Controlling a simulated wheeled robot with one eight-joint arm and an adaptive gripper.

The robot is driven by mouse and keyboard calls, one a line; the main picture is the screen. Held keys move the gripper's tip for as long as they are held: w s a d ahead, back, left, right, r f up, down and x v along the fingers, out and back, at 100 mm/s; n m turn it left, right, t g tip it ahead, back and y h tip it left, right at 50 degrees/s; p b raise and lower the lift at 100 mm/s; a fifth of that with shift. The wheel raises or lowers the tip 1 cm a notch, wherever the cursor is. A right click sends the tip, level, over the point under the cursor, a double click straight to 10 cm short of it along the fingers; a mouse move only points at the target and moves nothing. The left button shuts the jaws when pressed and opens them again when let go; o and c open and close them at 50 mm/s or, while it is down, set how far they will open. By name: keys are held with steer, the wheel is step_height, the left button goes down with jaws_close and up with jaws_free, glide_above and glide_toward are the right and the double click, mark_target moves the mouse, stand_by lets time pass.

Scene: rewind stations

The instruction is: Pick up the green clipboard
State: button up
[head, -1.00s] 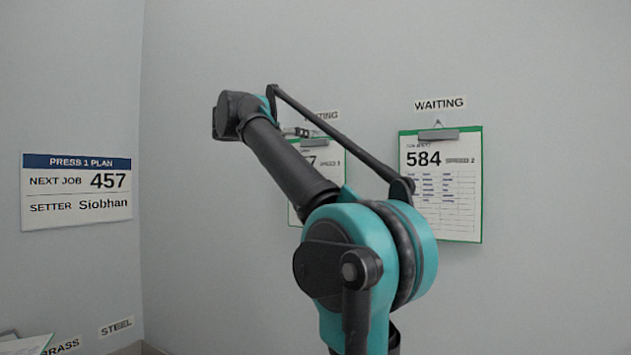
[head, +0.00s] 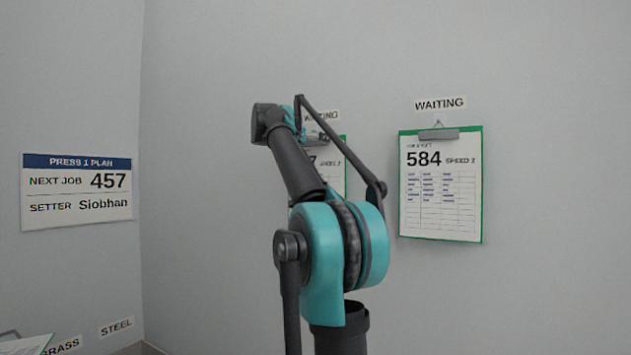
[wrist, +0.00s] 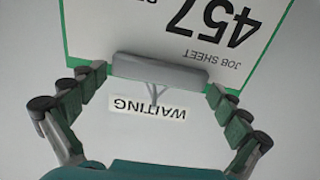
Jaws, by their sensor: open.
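A green clipboard hangs on the wall behind my arm in the head view (head: 341,157), mostly hidden. In the wrist view this clipboard (wrist: 122,30) appears upside down, with a job sheet reading 457 and a grey clip (wrist: 160,72). My gripper (wrist: 160,85) is open, with one finger on each side of the clip. I cannot tell whether the fingers touch it. A second green clipboard (head: 441,190), reading 584, hangs on the wall to the right.
WAITING labels are above both clipboards (head: 440,103); one shows in the wrist view (wrist: 148,107). A Press 1 plan sign (head: 77,191), naming job 457, is on the left wall. STEEL (head: 116,327) and BRASS labels are low at left, near papers (head: 25,345).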

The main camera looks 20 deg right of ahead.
steer(key=shift+w+d, duration=0.15)
steer(key=shift+d, duration=0.1)
steer(key=c, duration=1.4)
steer(key=shift+c, duration=0.2)
steer(key=shift+r, duration=0.15)
